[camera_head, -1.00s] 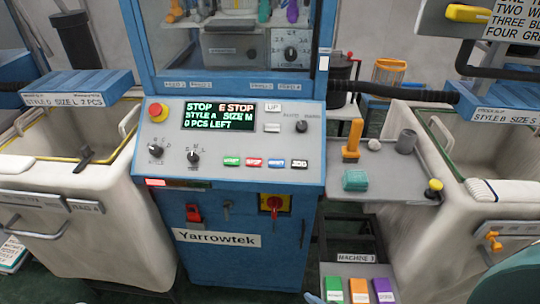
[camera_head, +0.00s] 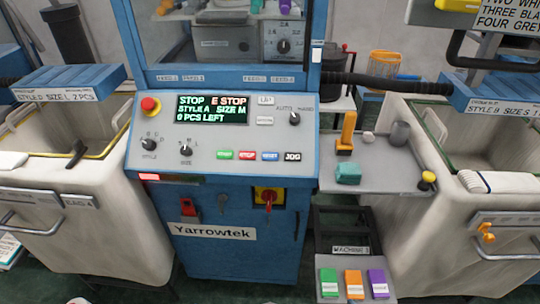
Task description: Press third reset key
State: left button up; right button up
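The control panel (camera_head: 205,160) of the blue Yarrowtek machine stands in front of me. A row of small keys crosses its lower part: green (camera_head: 225,155), red (camera_head: 248,155), blue (camera_head: 270,156) and black marked JOG (camera_head: 292,156). The blue key is third from the left; its label is too small to read surely. The display (camera_head: 212,109) reads STOP, E STOP, STYLE A SIZE M, 0 PCS LEFT. Neither of my grippers shows, and nothing covers the keys.
A red emergency knob (camera_head: 150,105) on a yellow base and dark selector knobs (camera_head: 186,150) share the panel. A grey side shelf (camera_head: 385,170) stands right. Pale bins flank the machine. Green, orange and purple blocks lie on a low tray (camera_head: 340,296).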

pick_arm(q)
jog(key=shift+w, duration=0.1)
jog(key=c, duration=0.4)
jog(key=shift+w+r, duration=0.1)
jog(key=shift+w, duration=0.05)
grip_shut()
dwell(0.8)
